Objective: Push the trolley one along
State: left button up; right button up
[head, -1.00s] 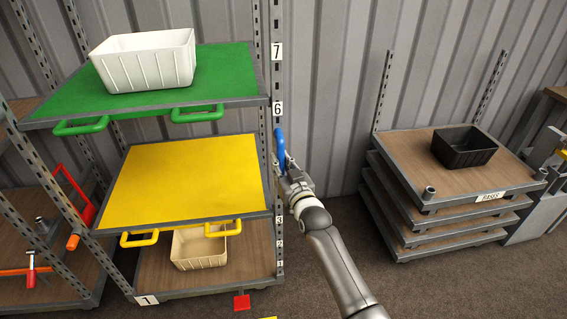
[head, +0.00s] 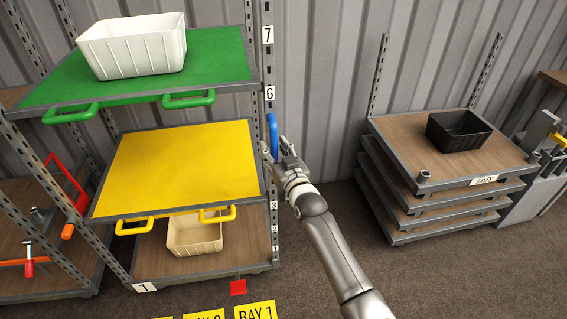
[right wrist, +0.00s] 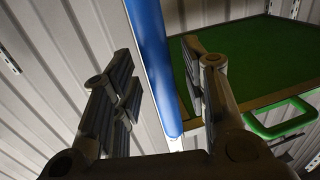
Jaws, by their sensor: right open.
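The trolley has a green shelf (head: 215,68) above a yellow shelf (head: 185,165) and a wooden bottom deck (head: 150,262). Its front right post carries number labels. A blue handle (head: 273,135) stands upright at that post. My right gripper (head: 279,154) is open at the blue handle. In the right wrist view the blue handle (right wrist: 153,60) runs between the open fingers (right wrist: 163,80), which do not close on it. I cannot tell how deep it sits between them. The green shelf (right wrist: 255,60) shows behind the right finger. My left gripper is not in view.
A white bin (head: 132,48) stands on the green shelf, and a cream bin (head: 192,236) on the bottom deck. A stack of wooden bases (head: 405,150) with a black tray (head: 459,131) stands at right. Yellow bay labels (head: 255,311) mark the carpet.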

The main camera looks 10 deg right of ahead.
jog(key=v, duration=1.1)
jog(key=shift+s, duration=0.2)
jog(key=shift+d, duration=0.1)
jog(key=s+d+f+g+h, duration=0.1)
jog(key=s+f+g, duration=0.35)
jog(key=f, duration=0.85)
jog(key=s+d+f+g, duration=0.1)
jog(key=s+d+f, duration=0.1)
jog(key=s+f, duration=0.75)
jog(key=s+d+f+g+h, duration=0.1)
jog(key=s+f+g, duration=0.2)
jog(key=f, duration=1.3)
jog(key=s+d+f+g, duration=0.2)
jog(key=s+f, duration=0.4)
jog(key=s, duration=0.6)
jog(key=s+d+f+g+h, duration=0.1)
jog(key=s+d+f+g, duration=0.2)
jog(key=s, duration=0.9)
jog(key=s+d+f+g+h, duration=0.1)
jog(key=s+d+f+g, duration=0.2)
jog(key=s+f, duration=0.6)
jog(key=s, duration=0.3)
jog(key=shift+s+d, duration=0.2)
jog(key=shift+d, duration=0.05)
